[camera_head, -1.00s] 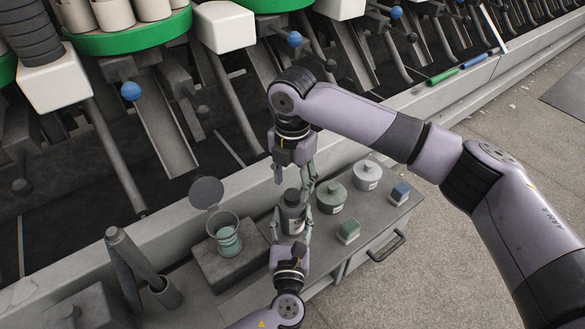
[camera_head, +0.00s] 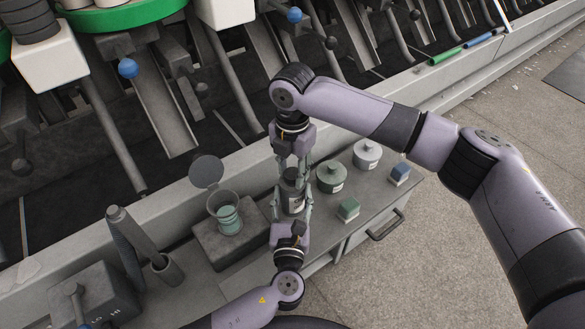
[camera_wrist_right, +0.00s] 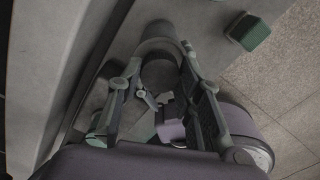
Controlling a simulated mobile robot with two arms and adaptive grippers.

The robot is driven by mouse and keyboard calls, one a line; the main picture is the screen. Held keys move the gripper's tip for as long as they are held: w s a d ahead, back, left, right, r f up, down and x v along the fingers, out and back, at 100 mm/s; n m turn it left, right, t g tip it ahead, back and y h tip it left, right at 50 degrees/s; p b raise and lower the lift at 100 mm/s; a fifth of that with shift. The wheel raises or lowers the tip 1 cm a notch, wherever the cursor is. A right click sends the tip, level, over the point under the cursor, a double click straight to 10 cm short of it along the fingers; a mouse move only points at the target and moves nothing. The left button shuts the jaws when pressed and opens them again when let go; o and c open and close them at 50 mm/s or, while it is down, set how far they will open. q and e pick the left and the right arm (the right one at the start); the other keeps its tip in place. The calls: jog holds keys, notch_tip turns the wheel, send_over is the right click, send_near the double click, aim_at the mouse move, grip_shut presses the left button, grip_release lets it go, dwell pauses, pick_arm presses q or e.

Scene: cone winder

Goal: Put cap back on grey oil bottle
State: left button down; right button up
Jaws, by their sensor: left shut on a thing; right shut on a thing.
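The grey oil bottle (camera_head: 292,199), dark with a pale label, stands upright on the grey bench top. My left gripper (camera_head: 292,207) is shut on its body, one finger on each side. The dark cap (camera_head: 291,174) is at the bottle's top, between the fingers of my right gripper (camera_head: 292,170). My right gripper comes from above and is shut on the cap. I cannot tell whether the cap is fully seated. In the right wrist view the right gripper's fingers (camera_wrist_right: 158,85) reach toward a dark round shape, too dim to separate cap from bottle.
Two lidded pots, green (camera_head: 331,177) and grey-white (camera_head: 367,154), stand right of the bottle, near a green block (camera_head: 348,209) and a blue-topped block (camera_head: 399,173). The winder machine is behind.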

grip_shut()
jog(key=m, duration=0.6)
jog(key=shift+m, duration=0.3)
jog(key=m, duration=1.2)
jog(key=shift+a+m, duration=0.1)
jog(key=shift+m, duration=0.2)
jog(key=m, duration=0.4)
jog(key=shift+f, duration=0.1)
jog(key=m, duration=0.4)
jog(key=o, duration=0.6)
grip_release()
jog(key=shift+o, duration=0.2)
